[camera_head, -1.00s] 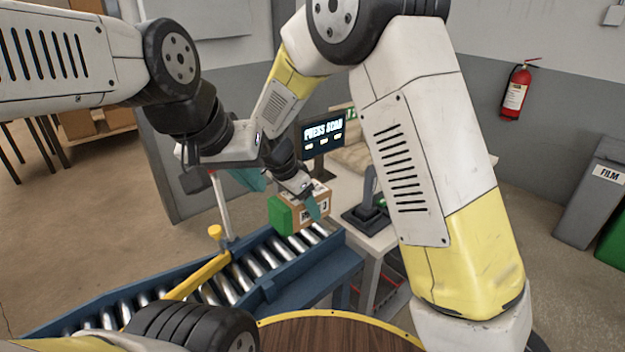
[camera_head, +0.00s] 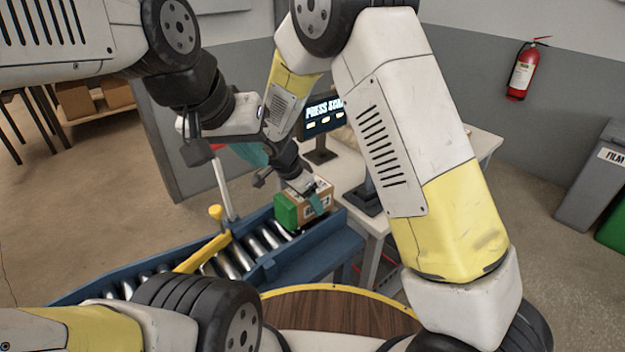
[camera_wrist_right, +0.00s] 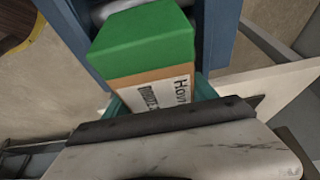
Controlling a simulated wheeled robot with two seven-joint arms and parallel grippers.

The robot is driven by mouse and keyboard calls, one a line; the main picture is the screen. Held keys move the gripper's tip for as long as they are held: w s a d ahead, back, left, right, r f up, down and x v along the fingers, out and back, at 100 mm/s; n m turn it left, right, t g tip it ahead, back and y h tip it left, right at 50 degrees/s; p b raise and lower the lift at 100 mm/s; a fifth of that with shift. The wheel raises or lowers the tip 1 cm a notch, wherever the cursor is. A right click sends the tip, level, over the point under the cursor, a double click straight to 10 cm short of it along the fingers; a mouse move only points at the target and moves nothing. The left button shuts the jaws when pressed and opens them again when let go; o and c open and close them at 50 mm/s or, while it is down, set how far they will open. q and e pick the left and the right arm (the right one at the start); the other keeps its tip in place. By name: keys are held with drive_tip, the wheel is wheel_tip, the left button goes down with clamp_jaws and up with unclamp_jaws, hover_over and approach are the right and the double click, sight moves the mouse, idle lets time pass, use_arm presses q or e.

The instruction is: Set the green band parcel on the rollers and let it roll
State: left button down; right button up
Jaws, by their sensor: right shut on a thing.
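The parcel (camera_head: 299,208) is a brown box with a green band over one end and a printed label. It is at the right end of the rollers (camera_head: 232,262), low over them; whether it touches them I cannot tell. My right gripper (camera_head: 312,200) is shut on it from above, with teal fingers on its sides. In the right wrist view the parcel (camera_wrist_right: 146,45) lies between the teal fingers, its green end away from the wrist, and a roller shows beyond it. My left gripper (camera_head: 248,153) is up behind the conveyor, away from the parcel; its fingers are partly hidden.
The conveyor has blue side rails (camera_head: 320,262) and a yellow bar (camera_head: 203,252) across it. A screen (camera_head: 324,112) stands on the white table (camera_head: 483,148) behind. A round wooden top (camera_head: 335,312) is in front. A fire extinguisher (camera_head: 522,70) hangs on the wall.

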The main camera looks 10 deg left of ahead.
drive_tip(key=shift+f, duration=0.1)
drive_tip(key=o, duration=1.9)
drive_tip(key=shift+c, duration=0.2)
